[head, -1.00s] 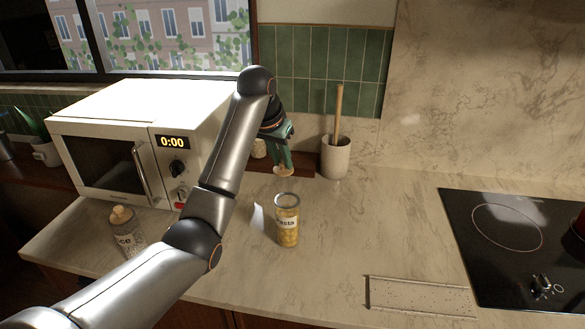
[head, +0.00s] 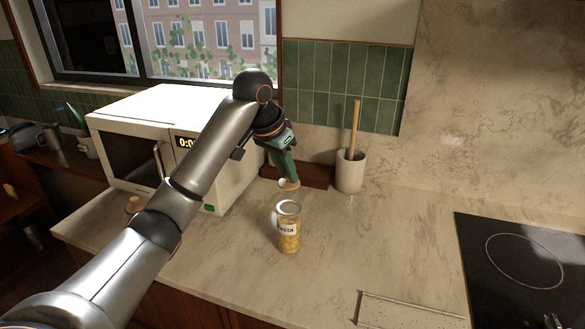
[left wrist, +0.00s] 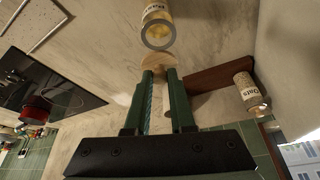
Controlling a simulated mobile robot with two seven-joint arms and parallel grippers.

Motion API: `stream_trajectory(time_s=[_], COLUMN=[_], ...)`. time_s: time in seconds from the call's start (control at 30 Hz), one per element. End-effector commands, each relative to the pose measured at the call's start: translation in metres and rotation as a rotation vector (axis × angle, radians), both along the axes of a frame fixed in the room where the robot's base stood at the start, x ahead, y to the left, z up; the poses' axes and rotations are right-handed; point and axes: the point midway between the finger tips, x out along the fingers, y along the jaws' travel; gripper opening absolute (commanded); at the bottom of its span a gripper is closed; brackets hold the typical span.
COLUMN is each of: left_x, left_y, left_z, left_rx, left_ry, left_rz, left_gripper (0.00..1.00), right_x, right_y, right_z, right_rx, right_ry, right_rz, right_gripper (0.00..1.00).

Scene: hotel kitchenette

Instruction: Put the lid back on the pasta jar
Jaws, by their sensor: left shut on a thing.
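The pasta jar (head: 289,238) stands upright and open on the counter, yellow pasta inside and a pale label on its front. In the left wrist view the jar (left wrist: 157,14) is at the top, its round rim facing the camera. My left gripper (head: 289,178) is shut on a round wooden lid (head: 290,186), which it holds beyond and above the jar in the head view. In the left wrist view the lid (left wrist: 155,63) is at the tips of my left gripper (left wrist: 159,73), just below the jar's rim, apart from the jar. My right gripper is not in view.
A white microwave (head: 150,115) stands at the left, a utensil crock (head: 350,172) behind right. A labelled oats jar (left wrist: 246,92) stands by a brown board (left wrist: 215,75). A black cooktop (head: 520,265) and a speckled tray (head: 410,312) lie right. Counter right of the jar is clear.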

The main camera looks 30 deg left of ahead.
Motion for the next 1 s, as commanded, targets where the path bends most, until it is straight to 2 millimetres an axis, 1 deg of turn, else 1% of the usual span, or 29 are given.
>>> stream_trajectory(time_s=[0.17,0.43,0.6,0.8,1.0], left_x=[0.0,0.0,0.0,0.0,0.0], left_y=[0.0,0.001,0.0,0.0,0.0], left_z=[-0.012,-0.039,-0.053,-0.061,-0.062], left_rx=[0.0,0.001,0.001,0.0,0.0], left_ry=[0.002,0.001,0.0,-0.001,-0.001], left_rz=[0.001,0.001,0.001,0.001,0.001], left_gripper=[0.0,0.0,0.0,0.0,0.0], right_x=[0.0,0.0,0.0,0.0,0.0], right_y=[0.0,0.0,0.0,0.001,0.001], right_z=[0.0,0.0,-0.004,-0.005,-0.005], right_rx=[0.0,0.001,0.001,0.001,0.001], right_ry=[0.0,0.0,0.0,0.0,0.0], right_rz=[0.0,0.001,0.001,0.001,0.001], right_gripper=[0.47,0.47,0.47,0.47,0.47])
